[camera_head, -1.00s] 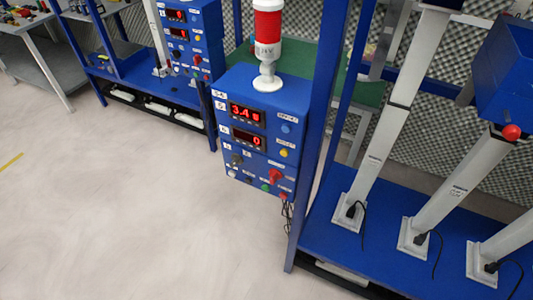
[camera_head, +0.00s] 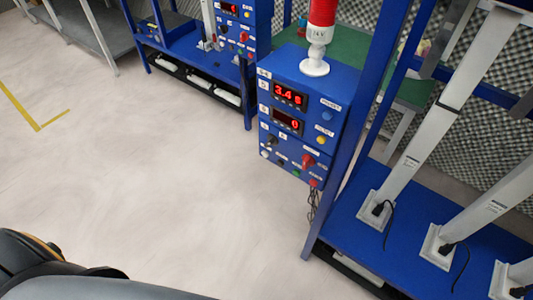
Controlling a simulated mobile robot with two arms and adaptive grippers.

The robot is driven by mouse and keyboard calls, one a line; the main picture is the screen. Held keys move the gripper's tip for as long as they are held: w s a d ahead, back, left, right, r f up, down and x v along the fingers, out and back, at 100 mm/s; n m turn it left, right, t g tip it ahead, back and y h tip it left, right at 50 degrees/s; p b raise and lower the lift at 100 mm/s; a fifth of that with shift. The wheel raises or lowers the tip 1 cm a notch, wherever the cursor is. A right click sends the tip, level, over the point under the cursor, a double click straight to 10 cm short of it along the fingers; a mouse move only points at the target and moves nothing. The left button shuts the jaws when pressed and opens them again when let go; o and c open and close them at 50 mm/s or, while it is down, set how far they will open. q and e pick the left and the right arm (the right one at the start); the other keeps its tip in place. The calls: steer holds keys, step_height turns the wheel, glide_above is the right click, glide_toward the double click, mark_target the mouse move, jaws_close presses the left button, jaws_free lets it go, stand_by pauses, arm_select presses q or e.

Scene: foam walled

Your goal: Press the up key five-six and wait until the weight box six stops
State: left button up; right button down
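The blue control box (camera_head: 350,92) stands right of the middle, fixed to the blue frame. A small label on its upper left appears to read 5-6. Its upper red display (camera_head: 289,96) shows about 3.4 with an unclear last digit; the lower display (camera_head: 287,122) shows 0. Its face carries a blue button (camera_head: 327,115), a yellow button (camera_head: 321,140), a red knob (camera_head: 308,161), black switches (camera_head: 272,138) and a green button (camera_head: 295,172). The key labels are too small to read. No weight box is clearly in view. Neither gripper is in view; a dark part of my arm shows at lower left.
A red and white signal lamp (camera_head: 319,40) stands on the box. White columns (camera_head: 430,130) rise from the blue rack base (camera_head: 400,235) on the right. Another blue control box (camera_head: 237,30) and rack stand behind. The pale floor (camera_head: 170,180) is clear in front.

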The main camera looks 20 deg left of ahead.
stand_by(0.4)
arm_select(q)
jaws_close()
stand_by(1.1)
